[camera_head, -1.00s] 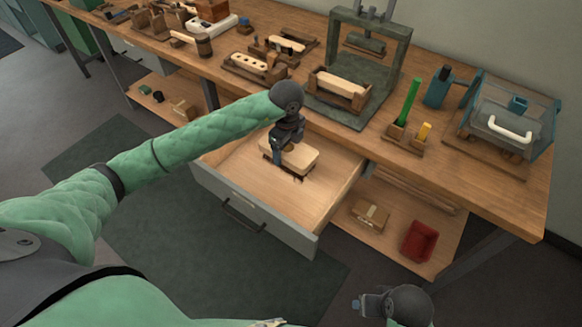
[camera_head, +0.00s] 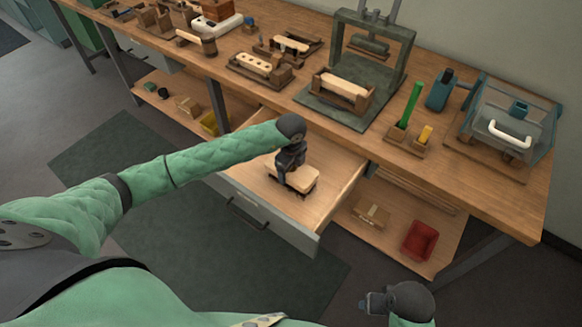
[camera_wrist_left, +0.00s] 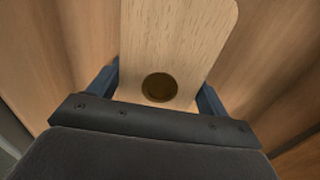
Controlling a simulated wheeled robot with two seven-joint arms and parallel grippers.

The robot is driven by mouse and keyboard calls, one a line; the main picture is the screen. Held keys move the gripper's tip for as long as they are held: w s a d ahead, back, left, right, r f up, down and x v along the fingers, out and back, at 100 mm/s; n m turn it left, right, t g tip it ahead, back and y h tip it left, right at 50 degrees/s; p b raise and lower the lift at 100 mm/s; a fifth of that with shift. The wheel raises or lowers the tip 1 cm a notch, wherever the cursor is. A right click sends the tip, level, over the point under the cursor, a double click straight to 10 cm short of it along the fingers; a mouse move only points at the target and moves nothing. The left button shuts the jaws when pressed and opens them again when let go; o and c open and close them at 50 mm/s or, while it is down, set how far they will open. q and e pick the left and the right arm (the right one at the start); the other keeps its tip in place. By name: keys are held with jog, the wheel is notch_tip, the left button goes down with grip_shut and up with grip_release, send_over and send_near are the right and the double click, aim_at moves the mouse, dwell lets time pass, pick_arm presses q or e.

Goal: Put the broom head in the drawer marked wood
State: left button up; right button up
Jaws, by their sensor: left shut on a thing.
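The broom head (camera_head: 300,177) is a pale wooden block in or just above the open drawer (camera_head: 322,208). My left gripper (camera_head: 287,182) reaches down into the drawer and is shut on the broom head. In the left wrist view the broom head (camera_wrist_left: 180,45) shows a round dark hole near the gripper, with a blue finger on each side of it. Whether the block touches the drawer floor cannot be told. I cannot read the label on the drawer front. My right gripper (camera_head: 372,303) is at the bottom, away from the bench; its fingers are too small to judge.
The workbench (camera_head: 480,190) carries a press frame (camera_head: 365,60), a green cylinder (camera_head: 411,104), a clear-sided box (camera_head: 510,125) and several wooden blocks and fixtures. A red bin (camera_head: 419,241) and a small carton (camera_head: 371,213) sit on the lower shelf. The rest of the drawer is empty.

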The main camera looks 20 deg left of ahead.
jog(key=shift+s+r, duration=0.1)
jog(key=shift+r, duration=0.15)
pick_arm(q)
jog(key=o, duration=1.3)
jog(key=shift+o, duration=0.2)
pick_arm(e)
jog(key=shift+r, duration=0.1)
pick_arm(q)
jog(key=shift+r, duration=0.15)
jog(key=shift+r, duration=0.25)
notch_tip(320, 180, up, 2)
jog(key=shift+w+r+b, duration=0.1)
jog(key=shift+b, duration=0.4)
notch_tip(320, 180, up, 9)
jog(key=b, duration=0.2)
pick_arm(e)
jog(key=a, duration=0.1)
jog(key=f, duration=0.1)
jog(key=a, duration=0.1)
jog(key=shift+w+a+f+t+y, duration=0.25)
jog(key=shift+a+t+y, duration=0.05)
jog(key=shift+t+y, duration=0.1)
jog(key=shift+r, duration=0.1)
